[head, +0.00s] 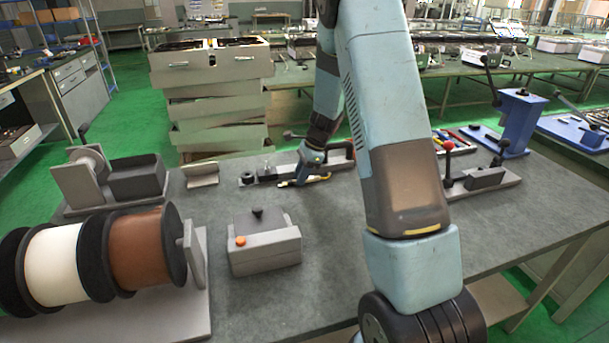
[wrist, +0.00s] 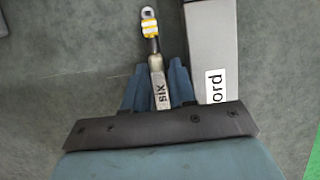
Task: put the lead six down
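The lead six (wrist: 157,88) is a thin pale strip marked "six", with a yellow and white banded part and a metal ring at its far end. In the wrist view it lies between the two blue fingers of my gripper (wrist: 159,85), which are close against its sides. In the head view my gripper (head: 303,174) is low over the table, in front of the long grey fixture, and a yellow bit of the lead shows beside it. I cannot tell whether the lead touches the tabletop.
The grey fixture (head: 278,171), with a label ending in "ord", lies just right of the lead in the wrist view (wrist: 212,45). A grey box with an orange button (head: 265,252) and a spool stand (head: 190,310) are nearer. Bare table (head: 330,225) lies in front of my gripper.

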